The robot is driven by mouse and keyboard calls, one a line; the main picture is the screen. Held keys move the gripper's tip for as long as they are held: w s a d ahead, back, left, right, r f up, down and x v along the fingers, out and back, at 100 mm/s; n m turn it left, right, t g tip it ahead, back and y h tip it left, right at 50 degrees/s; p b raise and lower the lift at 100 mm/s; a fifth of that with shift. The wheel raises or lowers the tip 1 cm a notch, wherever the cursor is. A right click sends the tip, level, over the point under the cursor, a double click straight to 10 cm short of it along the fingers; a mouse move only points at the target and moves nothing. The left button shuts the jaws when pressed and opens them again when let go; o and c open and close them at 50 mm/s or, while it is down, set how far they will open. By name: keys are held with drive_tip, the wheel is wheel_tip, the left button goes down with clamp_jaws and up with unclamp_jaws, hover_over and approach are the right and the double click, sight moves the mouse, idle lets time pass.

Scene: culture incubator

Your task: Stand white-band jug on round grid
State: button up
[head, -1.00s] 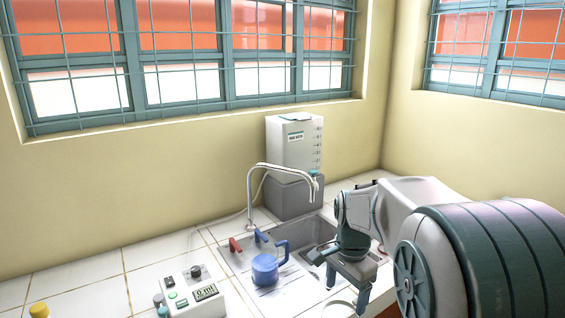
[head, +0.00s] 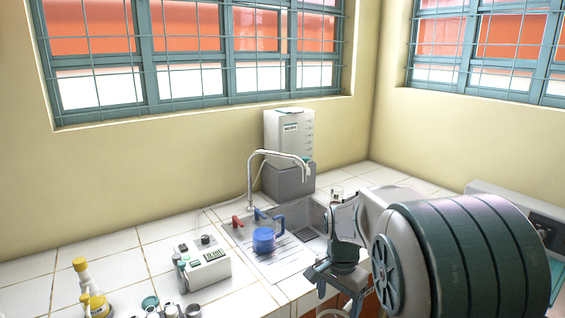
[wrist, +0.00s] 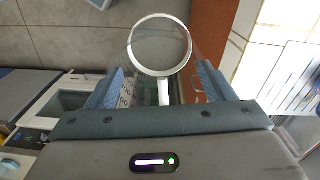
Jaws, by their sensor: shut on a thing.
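In the head view my gripper (head: 335,282) hangs in front of the counter edge, with a pale curved edge, probably the jug's rim, at the bottom of the picture.
A white meter box (head: 208,268), several bottles and a yellow-topped bottle (head: 80,266) stand on the left counter. A grey machine (head: 520,222) is at the right. The tiles left of the sink are partly clear.

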wheel_tip(320, 180, down, 19)
drive_tip(key=d+n, duration=0.2)
drive_tip(key=n, duration=0.7)
drive_tip(key=shift+w+d, duration=0.15)
drive_tip(key=shift+w, duration=0.3)
